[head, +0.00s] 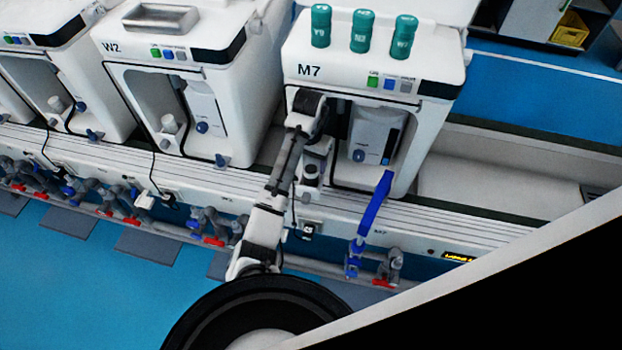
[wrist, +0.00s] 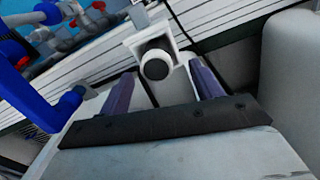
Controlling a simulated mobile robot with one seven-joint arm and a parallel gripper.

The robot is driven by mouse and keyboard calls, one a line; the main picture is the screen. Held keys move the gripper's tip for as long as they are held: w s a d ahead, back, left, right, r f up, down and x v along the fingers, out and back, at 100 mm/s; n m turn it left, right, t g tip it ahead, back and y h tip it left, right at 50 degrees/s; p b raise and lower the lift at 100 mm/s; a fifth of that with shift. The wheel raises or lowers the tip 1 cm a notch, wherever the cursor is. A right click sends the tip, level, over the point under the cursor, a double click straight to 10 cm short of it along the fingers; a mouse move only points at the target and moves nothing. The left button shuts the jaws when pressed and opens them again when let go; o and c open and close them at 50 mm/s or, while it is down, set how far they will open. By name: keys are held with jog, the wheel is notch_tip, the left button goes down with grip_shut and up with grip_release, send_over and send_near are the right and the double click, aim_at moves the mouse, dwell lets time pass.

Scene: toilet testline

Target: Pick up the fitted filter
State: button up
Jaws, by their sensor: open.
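A white squarish fitting (wrist: 133,43) holds a short dark cylinder with a pale round end (wrist: 154,68). It may be the fitted filter, but I cannot tell for certain. In the wrist view it stands just beyond my gripper (wrist: 160,78), between the lines of its two purple-grey fingers. The fingers are apart and nothing is visibly clamped. In the head view, my arm reaches up before machine M7 (head: 295,97) and its end points down near the opening's left side. My fingertips are unclear in that view.
A grey tank (head: 375,136) sits inside M7. Valves (head: 390,266) line the lower front. Machine W2 (head: 150,60) stands to the left.

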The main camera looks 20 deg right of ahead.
jog(key=shift+s+d+f+p, duration=0.1)
jog(key=shift+d+f+p, duration=0.05)
jog(key=shift+f, duration=1)
jog(key=shift+s+d+f+p, duration=0.1)
jog(key=shift+f+p, duration=0.05)
jog(key=shift+f, duration=0.95)
jog(key=c, duration=1.1)
jog(key=shift+r, duration=0.15)
